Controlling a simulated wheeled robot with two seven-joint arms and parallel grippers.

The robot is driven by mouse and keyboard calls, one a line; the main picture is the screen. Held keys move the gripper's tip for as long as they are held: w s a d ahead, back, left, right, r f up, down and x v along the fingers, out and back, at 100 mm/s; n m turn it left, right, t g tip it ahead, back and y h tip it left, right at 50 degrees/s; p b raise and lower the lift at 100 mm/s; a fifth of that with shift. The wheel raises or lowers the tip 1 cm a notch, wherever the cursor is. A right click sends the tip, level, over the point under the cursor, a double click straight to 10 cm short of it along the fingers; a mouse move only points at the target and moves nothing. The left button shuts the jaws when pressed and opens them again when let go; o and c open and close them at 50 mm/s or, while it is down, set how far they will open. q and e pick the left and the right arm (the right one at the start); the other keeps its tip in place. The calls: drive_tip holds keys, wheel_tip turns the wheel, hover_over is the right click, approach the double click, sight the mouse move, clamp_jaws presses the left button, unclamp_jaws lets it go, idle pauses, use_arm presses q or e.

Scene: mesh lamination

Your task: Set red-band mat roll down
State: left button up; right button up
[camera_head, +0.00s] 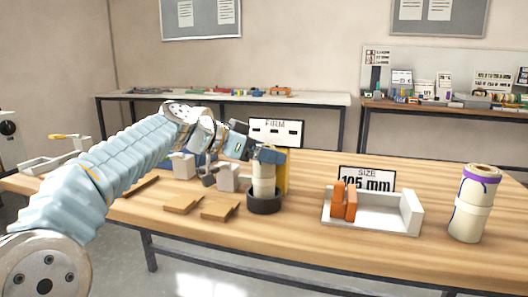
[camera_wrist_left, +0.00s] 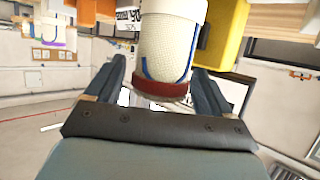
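The red-band mat roll (camera_head: 264,181) is a pale cylinder standing upright in a black ring-shaped holder (camera_head: 264,203) on the wooden table. In the left wrist view, the roll (camera_wrist_left: 168,45) shows white mesh, a blue line and a dark red band at its near end. My left gripper (camera_head: 262,154) is at the top of the roll. Its two fingers (camera_wrist_left: 160,88) lie on either side of the banded end, with a gap showing at the left finger, so it looks open. The roll's lower end is hidden inside the holder. My right gripper is not in view.
A yellow block (camera_head: 282,175) stands right behind the roll. A white tray (camera_head: 385,222) with orange pieces and a 105 mm sign (camera_head: 367,180) are to the right. A purple-band roll (camera_head: 470,205) stands at far right. Wooden plates (camera_head: 221,209) lie left of the holder.

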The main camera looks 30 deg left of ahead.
use_arm(q)
drive_tip(key=shift+r+p, duration=0.3)
drive_tip(key=shift+p, duration=0.05)
drive_tip(key=v, duration=1.2)
drive_tip(key=shift+f+b, duration=0.15)
drive_tip(key=shift+b, duration=0.3)
drive_tip(key=shift+s, duration=0.1)
